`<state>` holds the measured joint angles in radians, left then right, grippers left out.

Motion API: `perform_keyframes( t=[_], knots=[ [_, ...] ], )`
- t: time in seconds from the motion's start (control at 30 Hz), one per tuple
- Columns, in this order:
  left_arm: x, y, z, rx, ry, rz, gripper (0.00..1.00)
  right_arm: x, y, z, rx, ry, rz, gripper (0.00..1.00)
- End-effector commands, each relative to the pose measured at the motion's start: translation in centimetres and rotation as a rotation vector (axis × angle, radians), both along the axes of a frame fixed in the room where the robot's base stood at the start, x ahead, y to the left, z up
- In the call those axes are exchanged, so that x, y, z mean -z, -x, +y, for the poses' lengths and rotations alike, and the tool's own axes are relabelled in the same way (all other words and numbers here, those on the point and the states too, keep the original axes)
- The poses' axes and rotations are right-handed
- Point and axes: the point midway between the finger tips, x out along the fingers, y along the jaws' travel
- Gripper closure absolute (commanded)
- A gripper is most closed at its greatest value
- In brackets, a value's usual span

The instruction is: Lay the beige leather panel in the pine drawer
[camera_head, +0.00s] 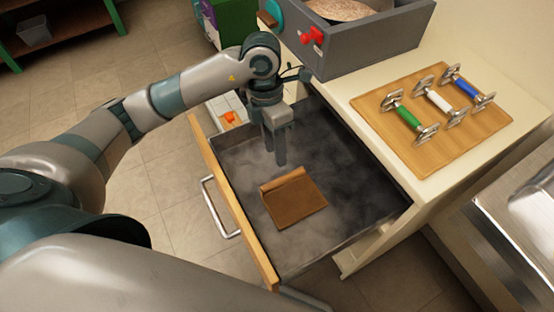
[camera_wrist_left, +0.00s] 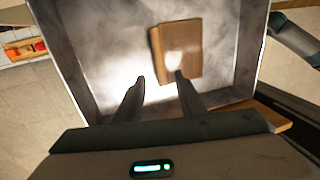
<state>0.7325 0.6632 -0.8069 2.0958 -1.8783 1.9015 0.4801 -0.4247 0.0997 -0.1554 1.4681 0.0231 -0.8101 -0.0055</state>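A tan-brown leather panel (camera_head: 296,203) lies flat on the floor of the open drawer (camera_head: 234,205), with a raised or folded strip along one edge. The drawer has a pine front, a metal handle and a grey interior. My left gripper (camera_head: 277,160) points down over the drawer, just behind the panel in the head view. In the left wrist view the gripper's fingers (camera_wrist_left: 160,82) stand apart with nothing between them, and the panel (camera_wrist_left: 185,52) lies beyond the tips, inside the drawer walls. My right gripper is not in view.
The counter holds a wooden board (camera_head: 455,145) with green, white and blue handled pieces. A grey open box (camera_head: 372,45) with a red knob stands behind. An orange item (camera_head: 230,117) sits in a light compartment left of the drawer. A metal surface (camera_head: 500,230) is at right.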

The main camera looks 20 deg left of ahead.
Motion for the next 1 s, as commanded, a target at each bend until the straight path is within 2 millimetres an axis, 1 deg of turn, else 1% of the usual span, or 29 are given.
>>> perform_keyframes(
  t=[0.1, 0.27, 0.5, 0.87, 1.0],
  knots=[
    [-1.1, -0.2, 0.2, 0.001, 0.001, -0.002, 0.64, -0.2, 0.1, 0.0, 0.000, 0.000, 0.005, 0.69],
    [-1.7, -0.2, 0.3, 0.001, 0.001, 0.000, 0.64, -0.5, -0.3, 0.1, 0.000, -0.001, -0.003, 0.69],
    [-1.7, -0.2, 0.3, 0.000, 0.001, 0.001, 0.64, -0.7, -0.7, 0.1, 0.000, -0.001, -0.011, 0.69],
    [-1.7, -0.2, 0.2, 0.000, 0.003, 0.001, 0.64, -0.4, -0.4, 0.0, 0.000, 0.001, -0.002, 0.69],
    [-1.5, -0.1, -0.5, -0.005, 0.042, 0.016, 0.64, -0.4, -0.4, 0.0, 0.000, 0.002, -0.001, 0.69]
  ],
)
